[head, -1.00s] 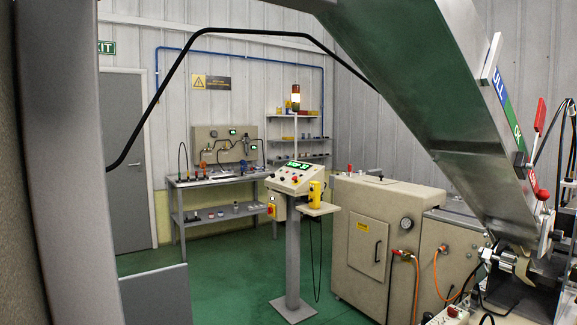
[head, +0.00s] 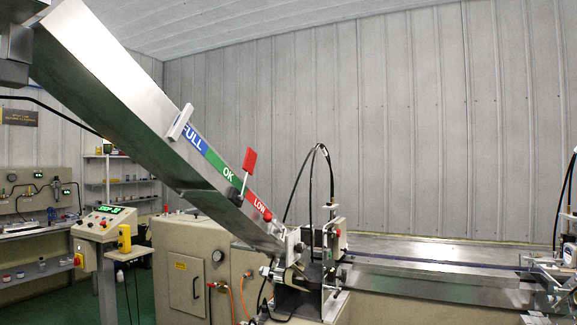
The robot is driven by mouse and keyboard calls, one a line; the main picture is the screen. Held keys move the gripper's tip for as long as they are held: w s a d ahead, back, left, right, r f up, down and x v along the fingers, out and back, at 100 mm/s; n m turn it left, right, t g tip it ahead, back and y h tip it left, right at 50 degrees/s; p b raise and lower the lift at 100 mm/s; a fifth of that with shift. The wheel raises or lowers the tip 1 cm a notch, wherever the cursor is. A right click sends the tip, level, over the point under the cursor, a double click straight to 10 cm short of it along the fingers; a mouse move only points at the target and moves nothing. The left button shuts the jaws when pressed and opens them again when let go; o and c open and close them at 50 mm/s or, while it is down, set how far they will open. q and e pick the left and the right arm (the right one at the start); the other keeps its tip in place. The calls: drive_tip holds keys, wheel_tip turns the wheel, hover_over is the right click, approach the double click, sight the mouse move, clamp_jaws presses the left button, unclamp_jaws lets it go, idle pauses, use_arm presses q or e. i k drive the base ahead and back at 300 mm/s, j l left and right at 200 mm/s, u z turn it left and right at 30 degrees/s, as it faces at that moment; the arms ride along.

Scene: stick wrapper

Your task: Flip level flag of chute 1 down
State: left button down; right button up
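A sloping metal chute (head: 110,85) runs from the upper left down to the machine in the middle of the head view. Its side carries a blue FULL label (head: 193,136), a green OK label (head: 225,170) and a red LOW label (head: 259,204). A red flag (head: 250,160) stands upright on a short arm at the chute's edge, between OK and LOW. A red knob (head: 267,215) sits by the LOW label. A white plate (head: 181,121) sticks up near FULL. No chute number is readable. Neither of my grippers is in view.
The chute ends at a wrapping machine (head: 300,285) with black cables and metal brackets. A long metal bed (head: 430,275) runs right from it. A control panel (head: 103,222) on a post and a workbench (head: 35,235) stand at the left. Green floor shows at lower left.

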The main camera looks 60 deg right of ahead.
sight(250, 161)
drive_tip(key=i+l+z, duration=0.1)
drive_tip(key=z, duration=0.35)
drive_tip(key=i+l+z, duration=0.1)
drive_tip(key=z, duration=0.35)
drive_tip(key=i+z, duration=0.15)
drive_tip(key=z, duration=0.35)
drive_tip(key=i+z, duration=0.1)
drive_tip(key=z, duration=0.35)
